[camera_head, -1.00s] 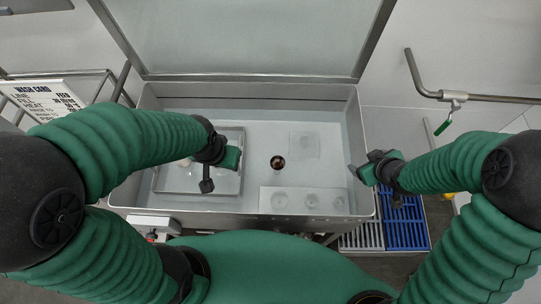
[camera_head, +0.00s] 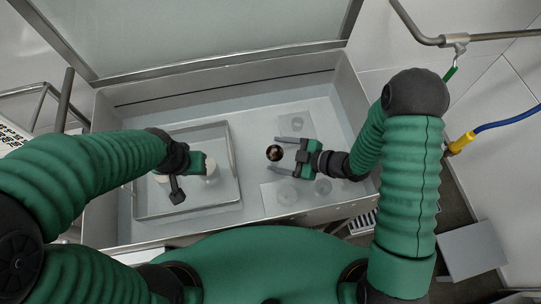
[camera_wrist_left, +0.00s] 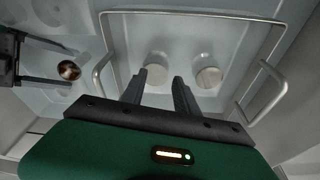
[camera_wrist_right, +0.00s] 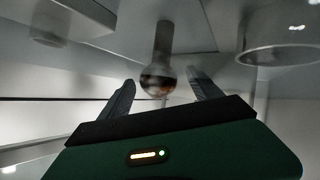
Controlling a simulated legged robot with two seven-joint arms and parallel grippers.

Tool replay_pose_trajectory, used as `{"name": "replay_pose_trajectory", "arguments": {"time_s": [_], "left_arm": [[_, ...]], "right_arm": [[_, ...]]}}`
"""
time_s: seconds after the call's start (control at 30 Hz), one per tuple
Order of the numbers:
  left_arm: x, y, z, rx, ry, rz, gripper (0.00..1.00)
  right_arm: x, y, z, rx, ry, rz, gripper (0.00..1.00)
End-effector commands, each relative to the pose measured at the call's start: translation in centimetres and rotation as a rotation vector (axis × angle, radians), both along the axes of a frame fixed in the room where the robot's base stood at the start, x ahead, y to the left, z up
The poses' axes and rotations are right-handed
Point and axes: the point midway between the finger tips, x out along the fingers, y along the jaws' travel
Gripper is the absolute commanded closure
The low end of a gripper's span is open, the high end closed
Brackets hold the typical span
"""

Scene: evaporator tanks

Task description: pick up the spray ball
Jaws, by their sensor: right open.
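The spray ball (camera_head: 274,153) is a small dark, shiny ball in the middle of the tank. In the right wrist view it shows as a ball (camera_wrist_right: 157,82) on a stem, between my fingers. My right gripper (camera_head: 276,154) is open, its fingers pointing left on either side of the ball; I cannot tell whether they touch it. The ball (camera_wrist_left: 69,70) also shows in the left wrist view, by the right gripper's fingers. My left gripper (camera_wrist_left: 160,78) is open and empty, over the tray on the left.
A metal tray (camera_head: 236,170) with handles holds two pale cylinders (camera_wrist_left: 208,77). A pale plate with round recesses (camera_head: 270,196) lies in front of the ball, and a pale square (camera_head: 295,113) behind it. The tank wall (camera_head: 352,95) rises close on the right.

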Motion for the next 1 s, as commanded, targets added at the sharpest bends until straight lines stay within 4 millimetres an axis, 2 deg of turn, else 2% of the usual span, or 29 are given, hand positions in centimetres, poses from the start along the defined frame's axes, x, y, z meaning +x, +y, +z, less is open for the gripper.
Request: {"name": "replay_pose_trajectory", "arguments": {"time_s": [0.23,0.5,0.57,1.0], "left_arm": [[0.0,0.0,-0.5,0.0,0.0,-0.001,0.64],[0.0,0.0,-0.5,0.0,0.0,0.0,0.64],[0.0,0.0,-0.5,0.0,0.0,0.0,0.64],[0.0,0.0,-0.5,0.0,0.0,0.0,0.64]], "right_arm": [[1.8,3.6,-2.2,-0.003,0.001,0.002,0.27],[2.1,4.1,-2.4,-0.004,0.002,-0.002,0.27],[2.1,4.1,-2.4,-0.004,0.002,-0.002,0.33],[2.1,4.0,-2.5,-0.005,0.002,-0.002,0.91]]}}
